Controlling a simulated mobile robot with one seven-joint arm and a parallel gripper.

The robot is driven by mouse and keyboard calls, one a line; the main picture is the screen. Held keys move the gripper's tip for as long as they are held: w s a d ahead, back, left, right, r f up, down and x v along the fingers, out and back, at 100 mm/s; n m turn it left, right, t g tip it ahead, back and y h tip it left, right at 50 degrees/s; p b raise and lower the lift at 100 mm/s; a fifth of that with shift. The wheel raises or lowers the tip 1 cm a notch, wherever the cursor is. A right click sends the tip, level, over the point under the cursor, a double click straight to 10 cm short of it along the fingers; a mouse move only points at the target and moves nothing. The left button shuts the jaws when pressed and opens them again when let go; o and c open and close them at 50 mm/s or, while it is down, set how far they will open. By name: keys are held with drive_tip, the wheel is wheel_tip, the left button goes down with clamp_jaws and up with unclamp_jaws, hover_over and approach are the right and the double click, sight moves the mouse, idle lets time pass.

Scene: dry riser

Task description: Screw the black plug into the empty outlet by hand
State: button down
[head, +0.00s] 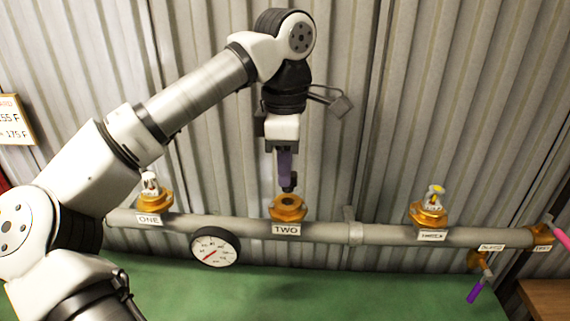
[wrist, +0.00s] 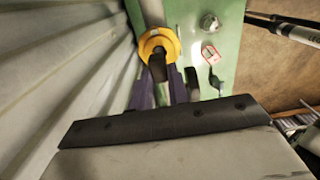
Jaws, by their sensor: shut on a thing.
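My gripper (head: 287,172) points straight down with its purple fingers shut on the black plug (head: 290,185). The plug hangs just above the empty brass outlet (head: 288,206) labelled TWO, with a small gap between them in the head view. In the wrist view, the fingers of my gripper (wrist: 160,82) stand on either side of the dark plug (wrist: 158,67). The yellow ring of the outlet (wrist: 157,41) shows beyond it, and the plug overlaps the ring's lower part. The plug's thread is too small to make out.
Outlets ONE (head: 152,202) and another at the right (head: 429,210) hold sprinkler heads. A grey pipe (head: 320,232) with a gauge (head: 214,248) runs across. A purple-handled valve (head: 476,290) hangs at the right. A corrugated wall (head: 400,110) stands behind; the green surface (head: 330,290) is below.

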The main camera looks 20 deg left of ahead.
drive_tip(key=shift+f+b, duration=1.2)
drive_tip(key=shift+f, duration=0.55)
drive_tip(key=shift+r, duration=0.1)
drive_tip(key=shift+r+m+p, duration=0.1)
drive_tip(key=shift+m+p, duration=0.4)
drive_tip(key=shift+m, duration=0.6)
drive_tip(key=m, duration=0.3)
drive_tip(key=shift+w+m+p, duration=0.15)
drive_tip(key=shift+m+p, duration=0.15)
drive_tip(key=shift+p, duration=0.1)
drive_tip(key=m+p, duration=0.1)
drive_tip(key=m, duration=0.1)
drive_tip(key=shift+m, duration=0.4)
drive_tip(key=m, duration=0.3)
drive_tip(key=shift+w+p, duration=0.1)
drive_tip(key=shift+p, duration=0.2)
